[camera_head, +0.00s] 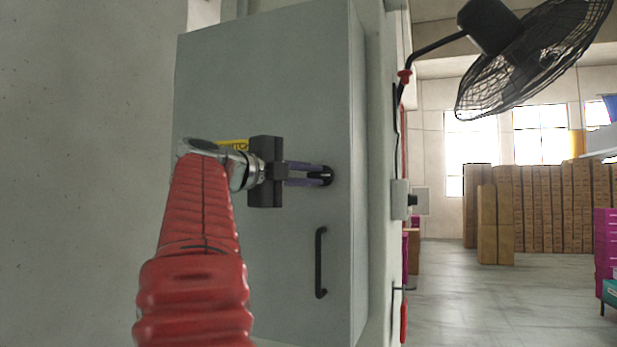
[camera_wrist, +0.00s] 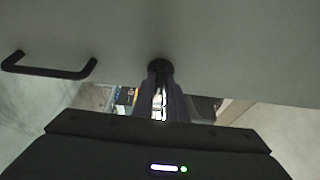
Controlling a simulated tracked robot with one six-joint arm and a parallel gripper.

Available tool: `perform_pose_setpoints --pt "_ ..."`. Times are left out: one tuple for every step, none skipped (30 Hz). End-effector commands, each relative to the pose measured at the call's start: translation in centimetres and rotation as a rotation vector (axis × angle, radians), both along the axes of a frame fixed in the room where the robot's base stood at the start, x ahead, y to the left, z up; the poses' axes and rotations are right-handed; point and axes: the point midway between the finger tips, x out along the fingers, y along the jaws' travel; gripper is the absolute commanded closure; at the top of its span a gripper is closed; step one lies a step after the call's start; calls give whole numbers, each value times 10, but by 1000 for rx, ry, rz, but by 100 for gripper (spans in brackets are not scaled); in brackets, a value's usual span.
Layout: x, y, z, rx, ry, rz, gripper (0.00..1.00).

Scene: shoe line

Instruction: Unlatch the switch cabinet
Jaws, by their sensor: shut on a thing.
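The grey switch cabinet (camera_head: 290,80) stands on the left wall with its door closed. Its black latch (camera_head: 327,176) is near the door's right edge, above a black pull handle (camera_head: 320,262). My gripper (camera_head: 318,175) reaches the door from the left, its fingers shut on the latch. In the wrist view the fingers (camera_wrist: 162,95) meet around the dark round latch (camera_wrist: 160,66) on the cabinet door (camera_wrist: 220,45). The fingers hide most of the latch, so its turn angle cannot be told. The pull handle (camera_wrist: 48,72) also shows at left there.
A black fan (camera_head: 530,55) juts out at the upper right, beyond the cabinet. A small grey box (camera_head: 400,199) is on the wall right of the cabinet. Stacked cartons (camera_head: 540,205) stand far back. The floor (camera_head: 470,300) at right is clear.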

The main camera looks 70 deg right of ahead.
Motion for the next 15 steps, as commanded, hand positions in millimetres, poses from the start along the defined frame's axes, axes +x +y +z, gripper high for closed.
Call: perform_pose_setpoints --pt "0 -2 -3 6 -4 -3 100" --pt "0 -2 -3 6 -4 -3 100" --pt "0 -1 -3 6 -4 -4 100" --pt "0 -1 -3 6 -4 -4 100" --pt "0 -2 -3 6 -4 -4 100" --pt "0 -2 -3 6 -4 -4 100" --pt "0 -2 -4 6 -3 -4 100" --pt "0 -2 -4 6 -3 -4 100" --pt "0 -2 -4 6 -3 -4 100" --pt "0 -2 -4 7 -4 -4 87" --pt "0 -2 -4 7 -4 -4 85" --pt "0 -2 -4 7 -2 -4 82" --pt "0 -1 -4 6 -3 -4 80" --pt "0 -1 -3 5 -3 -4 78" --pt "0 -1 -3 5 -3 -3 75"
